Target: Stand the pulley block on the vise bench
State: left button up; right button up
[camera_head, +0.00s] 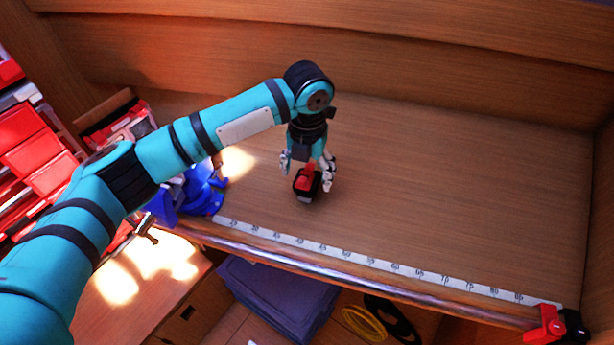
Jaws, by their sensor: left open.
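The pulley block (305,184), red and black with a grey lower end, is at the middle of the wooden vise bench (430,190). It looks upright and appears to rest on the bench top, though a gap under it is hard to judge. My left gripper (307,172) points down from above, open, with its fingers on either side of the block. Whether a finger touches the block cannot be told. The blue vise (202,188) is at the bench's left end, partly hidden by my left arm. My right gripper is out of view.
A measuring strip (380,262) runs along the front edge. A red and black clamp (548,325) sits at the front right corner. Red bins (30,145) stand at left. A purple box (278,295) and coiled lines (365,322) lie below. The bench's right side is clear.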

aim_at(308, 174)
pick_arm(q)
notch_tip(308, 174, up, 11)
jog(key=b, duration=0.3)
dwell(1.0)
dwell(1.0)
